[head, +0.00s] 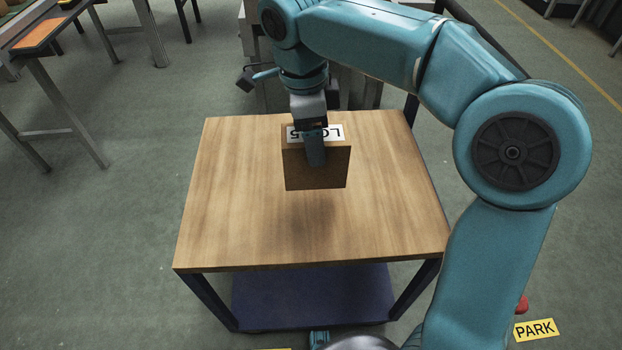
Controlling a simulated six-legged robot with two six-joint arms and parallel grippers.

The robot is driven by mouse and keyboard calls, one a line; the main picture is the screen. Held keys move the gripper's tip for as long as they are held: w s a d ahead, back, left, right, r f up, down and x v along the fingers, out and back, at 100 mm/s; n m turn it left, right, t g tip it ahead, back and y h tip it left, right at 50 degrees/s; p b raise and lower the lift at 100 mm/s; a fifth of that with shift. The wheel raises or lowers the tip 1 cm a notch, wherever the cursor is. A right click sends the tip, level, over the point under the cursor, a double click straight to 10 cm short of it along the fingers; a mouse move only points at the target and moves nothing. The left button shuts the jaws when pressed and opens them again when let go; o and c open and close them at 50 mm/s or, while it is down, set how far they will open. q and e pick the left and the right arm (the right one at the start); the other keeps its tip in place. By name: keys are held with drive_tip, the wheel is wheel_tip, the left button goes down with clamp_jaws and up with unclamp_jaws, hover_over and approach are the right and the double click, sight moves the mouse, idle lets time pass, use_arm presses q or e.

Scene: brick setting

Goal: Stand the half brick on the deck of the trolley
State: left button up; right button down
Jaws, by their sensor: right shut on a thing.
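The trolley (235,225) stands in front of me with a bare wooden deck, dark legs and a dark blue lower shelf. My right gripper (314,150) points down over the middle of the deck. It is shut on a brown block, which I take to be the half brick (332,172), with a white lettered label on its top face. The block looks upright. A soft shadow on the deck in front of it suggests it hangs a little above the wood. Its underside and far side are hidden.
The deck around the block is clear. A workbench (35,30) with an orange mat stands at the upper left. Grey equipment stands behind the trolley, partly hidden by my right arm. A yellow PARK sign (536,330) lies on the floor at the lower right.

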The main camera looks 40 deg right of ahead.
sight(313, 175)
wheel_tip(313, 175, down, 6)
drive_tip(key=shift+r+b, duration=0.1)
drive_tip(key=shift+b, duration=0.55)
wheel_tip(313, 175, down, 4)
drive_tip(key=shift+w+f+b, duration=0.1)
drive_tip(key=shift+f+b, duration=0.15)
drive_tip(key=shift+b, duration=0.45)
drive_tip(key=shift+a+r, duration=0.1)
drive_tip(key=shift+c, duration=0.2)
unclamp_jaws()
drive_tip(key=shift+f, duration=0.2)
drive_tip(key=shift+r, duration=0.3)
drive_tip(key=r+p, duration=0.1)
drive_tip(key=r, duration=0.3)
drive_tip(key=r+p, duration=0.1)
drive_tip(key=r, duration=0.2)
drive_tip(key=a+r+p, duration=0.1)
drive_tip(key=r+p, duration=0.1)
drive_tip(key=r, duration=0.2)
drive_tip(key=shift+w+a+r, duration=0.1)
drive_tip(key=shift+w+r, duration=0.25)
drive_tip(key=shift+w, duration=0.05)
